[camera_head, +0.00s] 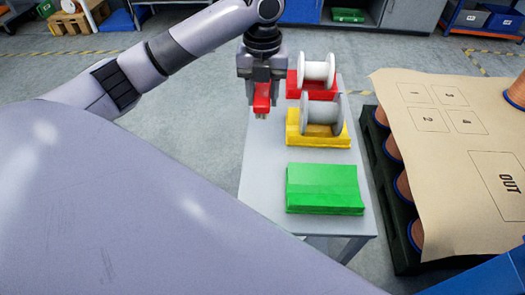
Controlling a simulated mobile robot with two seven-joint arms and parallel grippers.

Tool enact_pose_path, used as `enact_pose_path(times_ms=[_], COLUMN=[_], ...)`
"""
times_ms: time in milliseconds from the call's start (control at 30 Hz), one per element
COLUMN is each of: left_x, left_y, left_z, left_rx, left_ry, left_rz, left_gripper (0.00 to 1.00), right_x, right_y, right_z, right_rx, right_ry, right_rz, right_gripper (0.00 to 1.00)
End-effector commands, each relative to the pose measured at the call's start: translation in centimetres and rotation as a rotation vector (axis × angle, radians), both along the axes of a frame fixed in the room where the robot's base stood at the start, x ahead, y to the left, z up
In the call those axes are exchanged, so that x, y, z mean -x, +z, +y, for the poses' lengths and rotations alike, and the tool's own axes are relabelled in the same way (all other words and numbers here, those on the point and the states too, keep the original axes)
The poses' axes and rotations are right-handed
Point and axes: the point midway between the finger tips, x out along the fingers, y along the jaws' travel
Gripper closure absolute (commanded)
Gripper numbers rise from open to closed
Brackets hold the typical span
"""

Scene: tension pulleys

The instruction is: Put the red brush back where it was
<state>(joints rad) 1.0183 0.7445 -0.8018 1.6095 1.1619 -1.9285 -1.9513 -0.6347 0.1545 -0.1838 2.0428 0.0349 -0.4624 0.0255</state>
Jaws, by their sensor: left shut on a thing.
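The red brush (261,103) is held in my left gripper (262,85), which is shut on it. The gripper points down over the far left part of the grey table (263,170). The brush's lower end shows below the fingers; I cannot tell whether it touches the table. Just right of it is a red block (318,94) with a white spool (317,71) on it. My right gripper is not in view.
A yellow block (318,139) with a grey spool (321,113) and a bare green block (324,187) stand nearer on the table. The table's left strip is clear. A black pallet with copper spools under a cardboard sheet (455,155) stands at right.

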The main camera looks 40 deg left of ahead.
Motion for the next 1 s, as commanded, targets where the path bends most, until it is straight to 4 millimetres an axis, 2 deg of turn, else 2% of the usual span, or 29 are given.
enact_pose_path(times_ms=[500,767,1000], left_x=[0.1,0.1,0.1], left_y=[-12.3,-14.6,-18.8], left_z=[0.0,0.0,0.0], left_rx=[0.0,-0.001,-0.001], left_ry=[-0.007,-0.007,-0.007], left_rz=[0.004,0.002,0.003], left_gripper=[0.92,0.92,0.92], right_x=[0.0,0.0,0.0], right_y=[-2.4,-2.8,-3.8], right_z=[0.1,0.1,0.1], right_rx=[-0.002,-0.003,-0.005], right_ry=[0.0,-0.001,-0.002], right_rz=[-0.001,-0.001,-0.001], right_gripper=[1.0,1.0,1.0])
